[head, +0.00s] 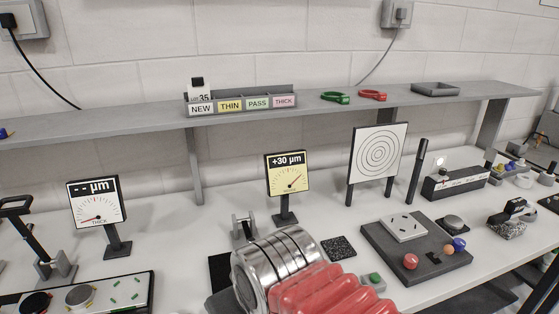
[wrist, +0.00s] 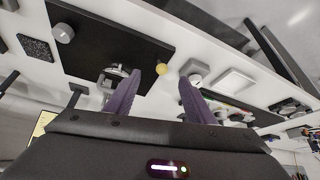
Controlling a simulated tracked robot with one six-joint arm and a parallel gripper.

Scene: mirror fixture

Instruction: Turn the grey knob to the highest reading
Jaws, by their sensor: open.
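A grey knob (wrist: 64,33) stands on a black plate (wrist: 105,30) at the upper left of the wrist view. The plate also carries a small metal clamp-like part (wrist: 113,73) and a yellow ball-like piece (wrist: 162,69). In the head view a metal bracket (head: 243,228) shows beside my arm, which hides most of the plate and the knob. A yellow-faced meter (head: 287,174) behind it reads +30 µm. My gripper (wrist: 160,78) is open and empty, its purple fingers apart and to the right of the grey knob in the wrist view.
A second meter (head: 96,202) at left shows dashes. A speckled dark square (head: 339,247) lies right of my arm. A dark board (head: 430,262) with coloured balls is at right. A ring target (head: 378,152) stands behind. A labelled rack (head: 270,100) sits on the shelf (head: 120,122).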

